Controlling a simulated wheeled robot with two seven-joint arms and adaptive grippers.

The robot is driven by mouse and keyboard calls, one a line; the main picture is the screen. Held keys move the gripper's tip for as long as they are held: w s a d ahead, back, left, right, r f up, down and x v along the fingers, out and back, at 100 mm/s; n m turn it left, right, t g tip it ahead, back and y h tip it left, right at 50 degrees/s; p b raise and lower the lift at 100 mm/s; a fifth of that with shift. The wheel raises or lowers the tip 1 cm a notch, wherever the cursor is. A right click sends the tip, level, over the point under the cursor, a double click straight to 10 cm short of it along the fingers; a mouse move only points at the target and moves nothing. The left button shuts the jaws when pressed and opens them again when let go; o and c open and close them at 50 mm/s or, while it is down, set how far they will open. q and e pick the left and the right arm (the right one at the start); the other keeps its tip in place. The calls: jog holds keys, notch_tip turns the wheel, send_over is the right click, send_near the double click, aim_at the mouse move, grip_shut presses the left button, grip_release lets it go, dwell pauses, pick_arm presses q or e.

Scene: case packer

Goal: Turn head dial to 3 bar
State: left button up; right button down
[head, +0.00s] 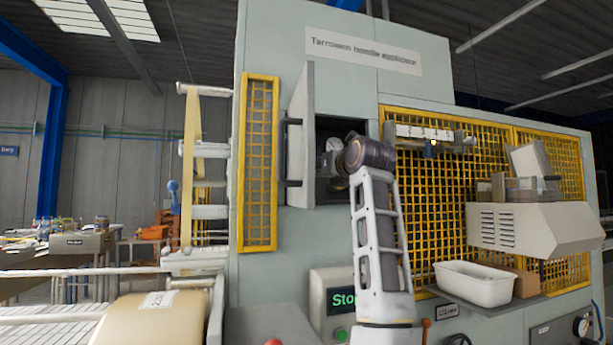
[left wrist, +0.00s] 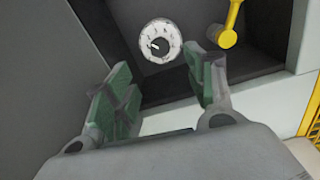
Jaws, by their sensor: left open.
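The head dial (left wrist: 160,41) is a round white dial with a black centre and dark marks around its rim, inside a dark recess in the left wrist view. Its marks are too small to read. My left gripper (left wrist: 163,72) is open and empty, with green-padded fingers. The dial shows just beyond and between the fingertips, apart from them. In the head view my arm reaches up to the open cabinet recess (head: 328,190), and my wrist covers much of it. My right gripper is in neither view.
A yellow lever (left wrist: 230,22) sits right of the dial. The open cabinet door (head: 300,130) stands left of the recess. A yellow mesh guard (head: 425,210), a white bin (head: 475,286) and a grey hood (head: 530,228) lie to the right.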

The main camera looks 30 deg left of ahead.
pick_arm(q)
jog(key=p+x, duration=0.4)
jog(key=x, duration=0.7)
jog(key=shift+r, duration=0.1)
jog(key=shift+p+x, duration=0.4)
jog(key=shift+x, duration=0.7)
jog(key=shift+c, duration=0.3)
jog(key=c, duration=1)
